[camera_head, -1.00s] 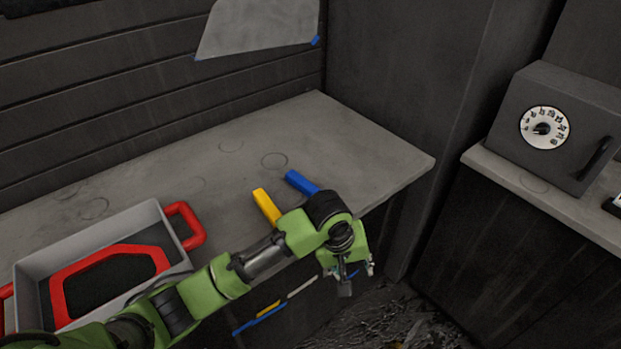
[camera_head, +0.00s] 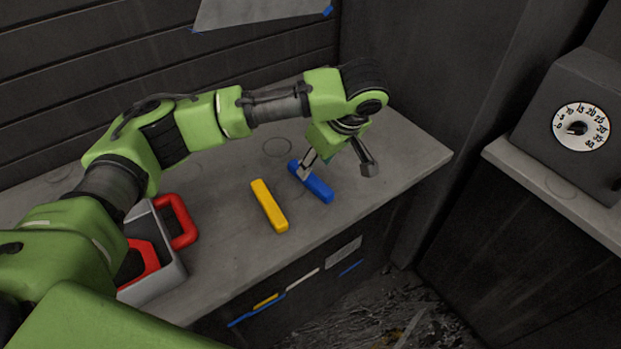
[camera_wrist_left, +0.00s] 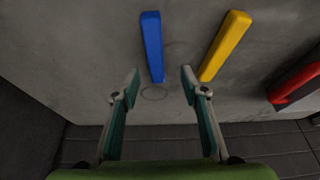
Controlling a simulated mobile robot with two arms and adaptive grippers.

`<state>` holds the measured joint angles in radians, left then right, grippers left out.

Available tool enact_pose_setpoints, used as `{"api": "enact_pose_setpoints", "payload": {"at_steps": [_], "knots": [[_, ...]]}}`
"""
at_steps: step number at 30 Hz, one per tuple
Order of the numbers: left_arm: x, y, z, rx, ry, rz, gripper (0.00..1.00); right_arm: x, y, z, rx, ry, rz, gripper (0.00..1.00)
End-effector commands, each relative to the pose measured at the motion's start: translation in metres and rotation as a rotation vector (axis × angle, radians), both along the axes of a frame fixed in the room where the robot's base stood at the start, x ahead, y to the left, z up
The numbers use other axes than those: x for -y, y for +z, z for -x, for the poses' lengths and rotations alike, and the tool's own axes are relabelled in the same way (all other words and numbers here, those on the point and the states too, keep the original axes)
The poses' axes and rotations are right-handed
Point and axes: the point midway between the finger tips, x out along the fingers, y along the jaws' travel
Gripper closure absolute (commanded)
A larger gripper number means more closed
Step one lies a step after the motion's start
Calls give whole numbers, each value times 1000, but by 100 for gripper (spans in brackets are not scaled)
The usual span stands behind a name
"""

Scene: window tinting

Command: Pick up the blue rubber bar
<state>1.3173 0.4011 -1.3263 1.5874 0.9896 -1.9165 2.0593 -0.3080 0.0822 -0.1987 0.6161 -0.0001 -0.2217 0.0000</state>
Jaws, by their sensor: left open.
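The blue rubber bar (camera_head: 313,184) lies flat on the grey workbench, right of a yellow bar (camera_head: 269,206). My left gripper (camera_head: 338,168) is open and empty over the bench, by the blue bar's far end; one finger overlaps that end in the head view. In the left wrist view, the blue bar (camera_wrist_left: 152,46) is beyond the open fingers (camera_wrist_left: 159,78), with its near end roughly in line with the gap between them. The yellow bar (camera_wrist_left: 225,46) is to the right there. I cannot tell the gripper's exact height. My right gripper is not in view.
A dark box with a dial (camera_head: 580,126) is on a separate counter at the right. The bench right of the blue bar is clear.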

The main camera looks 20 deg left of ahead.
Motion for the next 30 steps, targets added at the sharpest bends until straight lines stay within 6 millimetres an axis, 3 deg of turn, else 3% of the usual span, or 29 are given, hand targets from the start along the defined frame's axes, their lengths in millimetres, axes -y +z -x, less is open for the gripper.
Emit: {"api": "enact_pose_setpoints", "payload": {"at_steps": [4, 11, 19, 28, 30], "knots": [[-8, -20, -5, -1, 2, -2, 60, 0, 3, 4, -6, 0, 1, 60], [-11, -35, -10, 0, 0, -1, 60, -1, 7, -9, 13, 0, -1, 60], [-20, -70, -22, -1, -1, -2, 60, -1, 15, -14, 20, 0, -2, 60], [-21, -76, -23, 1, -3, 1, 60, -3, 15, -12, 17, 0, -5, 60], [-21, -76, -23, 1, -3, 1, 75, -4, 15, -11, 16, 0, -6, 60]]}}
